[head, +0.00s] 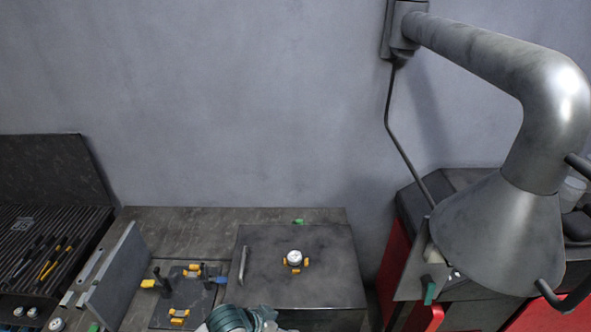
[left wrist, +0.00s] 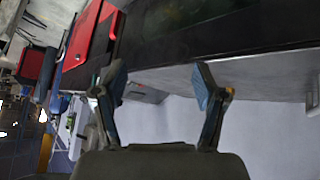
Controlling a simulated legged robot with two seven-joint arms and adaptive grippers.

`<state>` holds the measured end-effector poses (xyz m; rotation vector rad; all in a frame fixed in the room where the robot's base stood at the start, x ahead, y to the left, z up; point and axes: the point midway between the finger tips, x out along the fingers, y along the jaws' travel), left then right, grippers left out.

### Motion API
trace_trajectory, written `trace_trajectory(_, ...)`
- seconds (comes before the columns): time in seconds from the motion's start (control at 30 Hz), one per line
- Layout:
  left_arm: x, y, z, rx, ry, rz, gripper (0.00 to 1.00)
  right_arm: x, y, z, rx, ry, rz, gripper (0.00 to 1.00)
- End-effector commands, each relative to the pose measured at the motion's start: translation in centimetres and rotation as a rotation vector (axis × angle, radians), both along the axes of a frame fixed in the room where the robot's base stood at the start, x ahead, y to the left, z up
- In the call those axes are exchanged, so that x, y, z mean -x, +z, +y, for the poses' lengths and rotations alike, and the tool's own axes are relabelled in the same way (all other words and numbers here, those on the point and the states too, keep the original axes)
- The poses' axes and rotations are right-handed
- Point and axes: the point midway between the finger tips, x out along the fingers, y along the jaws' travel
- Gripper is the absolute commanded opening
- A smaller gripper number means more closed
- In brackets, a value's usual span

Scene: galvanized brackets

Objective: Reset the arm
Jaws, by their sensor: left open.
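My left gripper (left wrist: 160,84) shows in the left wrist view with its two blue-padded fingers spread apart. Nothing is between the fingers, and the gripper touches nothing that I can see. Behind it are a pale wall and a dark surface with a red part. I cannot make out either gripper's fingers in the head view. My right gripper does not show in either view.
The workbench (head: 180,222) carries a dark metal block (head: 325,260) with a dial gauge (head: 294,258) on top. Beside it are a clamp fixture (head: 190,294) and an upright grey plate (head: 112,275). A metal extraction hood (head: 500,235) hangs at the right over a red cabinet (head: 395,256).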

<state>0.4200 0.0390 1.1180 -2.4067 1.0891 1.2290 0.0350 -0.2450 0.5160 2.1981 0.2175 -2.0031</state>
Motion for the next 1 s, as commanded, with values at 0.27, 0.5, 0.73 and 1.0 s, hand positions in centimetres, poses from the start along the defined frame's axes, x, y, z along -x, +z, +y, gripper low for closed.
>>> trace_trajectory(0.27, 6.2, -9.4, 5.4, -0.014, 0.272, 0.082, 0.71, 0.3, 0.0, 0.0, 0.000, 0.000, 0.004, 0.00)
trace_trajectory(0.5, 12.2, -14.6, 11.5, -0.141, 0.459, 0.167, 0.71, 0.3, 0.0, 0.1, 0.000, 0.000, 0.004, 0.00)
trace_trajectory(0.73, 18.1, -17.5, 16.5, -0.281, 0.579, 0.248, 0.71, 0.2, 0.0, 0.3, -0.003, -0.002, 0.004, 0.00)
trace_trajectory(1.0, 18.1, -26.0, 17.3, -0.328, 0.592, 0.292, 0.71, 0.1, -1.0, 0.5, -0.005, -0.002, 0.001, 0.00)
